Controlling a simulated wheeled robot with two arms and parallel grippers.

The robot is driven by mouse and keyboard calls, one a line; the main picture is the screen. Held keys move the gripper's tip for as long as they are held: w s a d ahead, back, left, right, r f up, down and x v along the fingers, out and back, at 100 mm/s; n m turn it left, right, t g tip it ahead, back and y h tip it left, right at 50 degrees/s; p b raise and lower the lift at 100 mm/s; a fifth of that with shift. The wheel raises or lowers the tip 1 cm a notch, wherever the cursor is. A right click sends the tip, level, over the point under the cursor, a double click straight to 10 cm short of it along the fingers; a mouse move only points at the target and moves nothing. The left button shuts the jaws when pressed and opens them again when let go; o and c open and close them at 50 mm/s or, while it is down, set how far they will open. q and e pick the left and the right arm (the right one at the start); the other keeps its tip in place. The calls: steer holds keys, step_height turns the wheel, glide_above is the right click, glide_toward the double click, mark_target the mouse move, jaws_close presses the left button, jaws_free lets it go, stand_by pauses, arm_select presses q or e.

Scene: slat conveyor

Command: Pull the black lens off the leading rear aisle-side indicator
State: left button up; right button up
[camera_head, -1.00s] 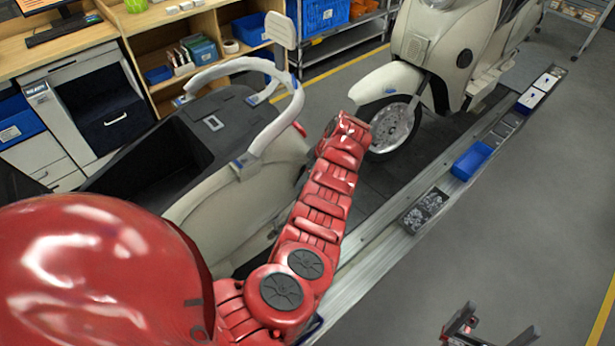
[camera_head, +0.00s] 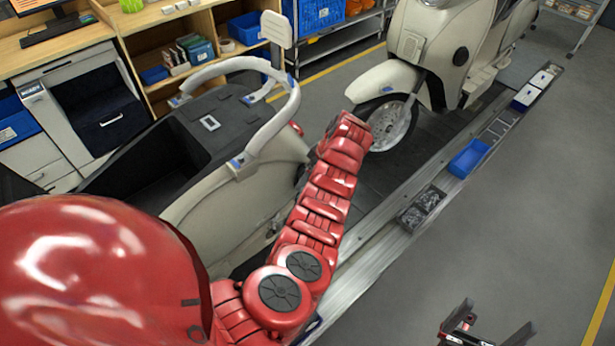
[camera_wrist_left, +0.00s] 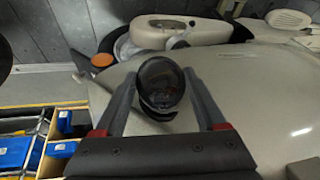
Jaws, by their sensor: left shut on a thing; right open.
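In the left wrist view the round black lens (camera_wrist_left: 161,82) sits between the fingers of my left gripper (camera_wrist_left: 161,92), which is shut on it. A dark rim and a pale housing show just below the lens; I cannot tell whether the lens is still joined to it. In the head view my red left arm reaches past the rear of the near cream scooter (camera_head: 232,190), and its gripper is hidden. My right gripper (camera_head: 487,330) is open and empty at the bottom right, over the floor.
A second cream scooter (camera_head: 400,82) stands farther along the slat conveyor. A metal ledge with a blue bin (camera_head: 468,158) and a black parts tray (camera_head: 422,207) runs along the aisle side. Grey floor (camera_head: 540,190) at right is clear. Workbenches and shelves (camera_head: 215,45) stand behind.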

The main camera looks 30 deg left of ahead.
arm_select(q)
steer(key=shift+s+d+r, duration=0.1)
steer(key=shift+d, duration=0.85)
stand_by(0.6)
stand_by(0.4)
steer(key=shift+s+d+b, duration=0.15)
steer(key=shift+d+b, duration=0.35)
steer(key=shift+d, duration=0.45)
steer(key=shift+d, duration=0.1)
